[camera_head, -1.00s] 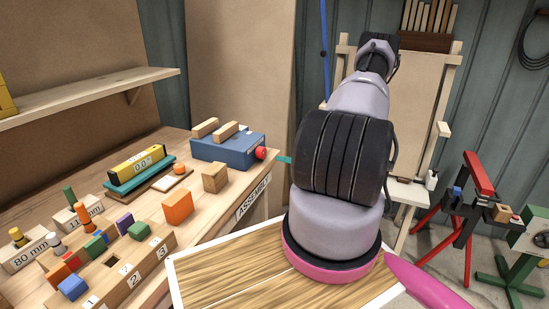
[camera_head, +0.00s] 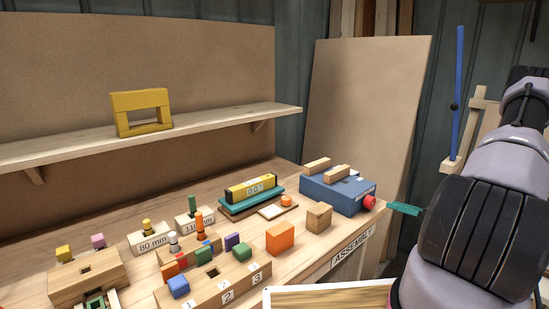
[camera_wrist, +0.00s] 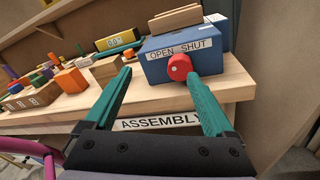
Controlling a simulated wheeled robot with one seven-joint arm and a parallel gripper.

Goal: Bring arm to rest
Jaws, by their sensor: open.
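My gripper (camera_wrist: 158,103) shows in the wrist view with its two teal fingers spread apart and nothing between them. Its fingers point toward the front edge of the assembly bench (camera_wrist: 245,85) and the blue box (camera_wrist: 180,48) with the red knob (camera_wrist: 179,67). The knob appears between the fingers, but I cannot tell the exact distance. In the head view a teal finger (camera_head: 405,208) pokes out just right of the red knob, beside the bench corner. The rest of the gripper is hidden behind my arm, which fills the right side.
The bench holds an orange block (camera_head: 280,239), a wooden cube (camera_head: 319,216), a yellow level (camera_head: 251,187) on a teal base, and numbered wooden holders (camera_head: 240,283) with coloured pegs. A shelf (camera_head: 215,118) with a yellow frame (camera_head: 141,112) hangs above. A tall board (camera_head: 365,120) leans behind.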

